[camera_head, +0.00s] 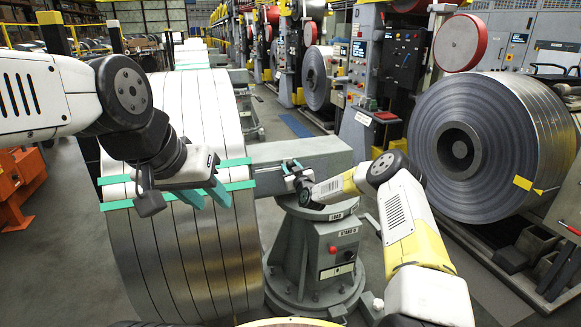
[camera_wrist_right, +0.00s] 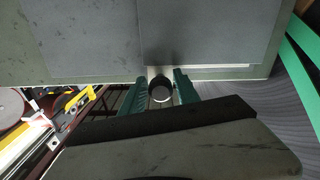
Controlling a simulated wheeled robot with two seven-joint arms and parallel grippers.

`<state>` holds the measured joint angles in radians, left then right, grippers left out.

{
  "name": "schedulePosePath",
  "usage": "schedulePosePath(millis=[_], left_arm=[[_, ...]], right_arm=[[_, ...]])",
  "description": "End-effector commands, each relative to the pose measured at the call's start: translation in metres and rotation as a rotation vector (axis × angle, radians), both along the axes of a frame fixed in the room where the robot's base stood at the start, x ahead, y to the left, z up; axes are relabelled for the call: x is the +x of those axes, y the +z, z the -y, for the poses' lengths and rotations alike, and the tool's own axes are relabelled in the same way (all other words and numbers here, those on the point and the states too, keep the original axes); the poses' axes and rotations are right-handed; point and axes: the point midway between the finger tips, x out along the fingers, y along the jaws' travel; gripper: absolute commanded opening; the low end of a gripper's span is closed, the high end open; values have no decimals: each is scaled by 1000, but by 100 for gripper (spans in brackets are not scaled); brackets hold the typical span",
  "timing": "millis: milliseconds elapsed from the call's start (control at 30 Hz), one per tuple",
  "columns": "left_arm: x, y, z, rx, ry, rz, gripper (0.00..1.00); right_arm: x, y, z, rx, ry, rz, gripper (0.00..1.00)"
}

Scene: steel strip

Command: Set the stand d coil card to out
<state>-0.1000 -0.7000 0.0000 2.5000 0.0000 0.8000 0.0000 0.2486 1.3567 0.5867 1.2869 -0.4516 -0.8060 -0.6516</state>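Stand D (camera_head: 315,250) is a grey pedestal with a "STAND D" plate, a red button and a thick grey beam (camera_head: 305,152) reaching into a steel coil (camera_head: 185,250). My right gripper (camera_head: 291,164) is at the near face of the beam. In the right wrist view its two green fingers (camera_wrist_right: 160,86) stand on either side of a round dark knob (camera_wrist_right: 161,91), with small gaps visible. The knob sits at the lower edge of a grey plate (camera_wrist_right: 190,35), beside a pale strip (camera_wrist_right: 215,67). I cannot read any card wording there. My left gripper (camera_head: 207,194) is open and empty before the coil.
Teal straps (camera_head: 238,185) cross the coil close to my left gripper. A second large coil (camera_head: 490,145) stands at the right. Control cabinets (camera_head: 395,60) stand behind.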

Motion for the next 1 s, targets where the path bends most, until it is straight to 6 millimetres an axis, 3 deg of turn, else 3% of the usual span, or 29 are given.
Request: schedulePosePath(millis=[133,300,1000], left_arm=[[0,0,0,0,0,0,36],[0,0,0,0,0,0,36],[0,0,0,0,0,0,36]], right_arm=[[0,0,0,0,0,0,34],[0,0,0,0,0,0,0],[0,0,0,-1,0,0,0]])
